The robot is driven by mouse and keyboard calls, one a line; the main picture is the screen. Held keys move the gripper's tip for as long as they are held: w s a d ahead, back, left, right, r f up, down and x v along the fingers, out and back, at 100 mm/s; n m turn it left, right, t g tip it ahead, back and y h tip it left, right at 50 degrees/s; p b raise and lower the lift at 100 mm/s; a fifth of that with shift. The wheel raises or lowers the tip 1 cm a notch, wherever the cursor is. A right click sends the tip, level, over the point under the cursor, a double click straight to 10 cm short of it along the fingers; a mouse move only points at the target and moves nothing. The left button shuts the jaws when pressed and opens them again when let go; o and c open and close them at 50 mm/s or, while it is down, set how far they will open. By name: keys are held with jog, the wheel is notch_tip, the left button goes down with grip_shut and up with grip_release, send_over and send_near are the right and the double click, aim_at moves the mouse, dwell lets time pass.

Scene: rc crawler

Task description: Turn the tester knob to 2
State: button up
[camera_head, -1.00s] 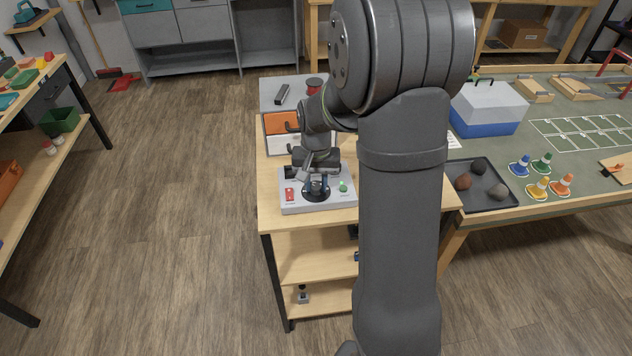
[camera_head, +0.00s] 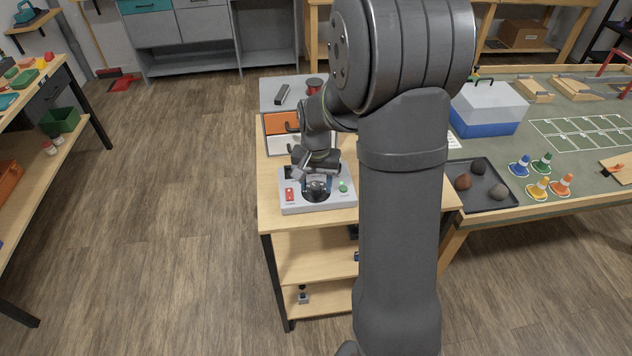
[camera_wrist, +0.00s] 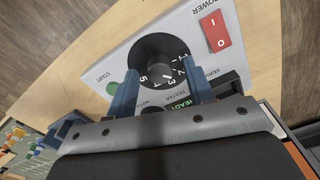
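The tester (camera_head: 327,201) is a light grey box on the wooden cart. It has a round black dial (camera_wrist: 152,47) with white numbers around its edge, upside down or sideways in the wrist view. The knob at the dial's centre is dark and hard to separate from the dial, so its setting cannot be read. My gripper (camera_wrist: 162,92) has two blue fingers standing well apart over the dial's near edge, with nothing seen held between them. Contact with the knob cannot be told. In the head view my gripper (camera_head: 318,180) is directly above the dial.
A red power switch (camera_wrist: 215,34) and a green start button (camera_wrist: 113,88) flank the dial. A small display with green letters (camera_wrist: 180,105) is partly hidden by my gripper. An orange and white panel (camera_head: 281,123) lies behind the tester. A tray of rocks (camera_head: 484,196) stands to the right.

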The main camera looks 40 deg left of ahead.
aim_at(316, 186)
notch_tip(316, 186, up, 18)
jog(key=shift+f, duration=0.25)
dwell(0.3)
jog(key=shift+f, duration=0.15)
dwell(0.4)
notch_tip(316, 186, down, 17)
jog(key=shift+f, duration=0.1)
dwell(0.5)
jog(key=shift+f, duration=0.25)
jog(key=shift+r+n, duration=0.25)
jog(key=shift+n, duration=0.65)
jog(key=n, duration=0.6)
notch_tip(316, 186, up, 9)
jog(key=shift+f, duration=0.2)
dwell(1.3)
